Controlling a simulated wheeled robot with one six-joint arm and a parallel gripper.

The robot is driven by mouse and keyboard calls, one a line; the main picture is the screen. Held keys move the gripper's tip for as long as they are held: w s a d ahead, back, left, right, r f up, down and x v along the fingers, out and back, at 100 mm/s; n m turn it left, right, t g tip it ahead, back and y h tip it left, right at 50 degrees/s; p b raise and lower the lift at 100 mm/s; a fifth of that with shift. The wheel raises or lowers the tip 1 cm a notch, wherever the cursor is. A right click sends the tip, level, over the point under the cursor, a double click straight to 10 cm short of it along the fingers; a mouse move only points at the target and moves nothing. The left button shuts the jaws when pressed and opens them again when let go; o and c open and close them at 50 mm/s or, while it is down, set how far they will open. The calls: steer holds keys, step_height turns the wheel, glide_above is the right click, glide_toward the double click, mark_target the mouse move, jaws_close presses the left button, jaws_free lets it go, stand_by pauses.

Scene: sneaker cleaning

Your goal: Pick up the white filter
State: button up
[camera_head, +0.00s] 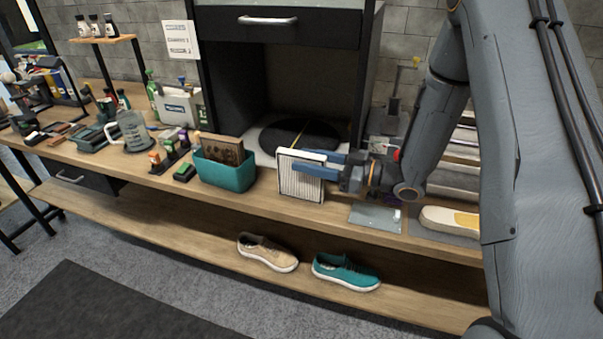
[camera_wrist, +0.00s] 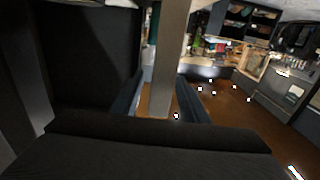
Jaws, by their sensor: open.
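The white filter (camera_head: 300,185) stands upright near the front edge of the wooden workbench (camera_head: 270,196), its pleated face toward the head camera. My gripper (camera_head: 303,163) reaches in from the right, near the filter's top. One blue finger crosses in front of the pleated face and the other lies behind it. In the wrist view, the filter shows edge-on as a pale upright strip (camera_wrist: 171,60) between the two fingers of my gripper (camera_wrist: 158,100). The fingers are open, with a gap showing on the strip's left. Contact on its right side is unclear.
A teal bin (camera_head: 225,176) holding a brown block stands just left of the filter. A dark open cabinet (camera_head: 290,80) is behind it. A grey plate (camera_head: 375,217) and a pale shoe (camera_head: 450,221) lie to the right. Two sneakers (camera_head: 345,272) rest on the lower shelf.

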steer(key=shift+x, duration=1.05)
steer(key=shift+d, duration=0.1)
jaws_close()
steer(key=shift+r, duration=0.2)
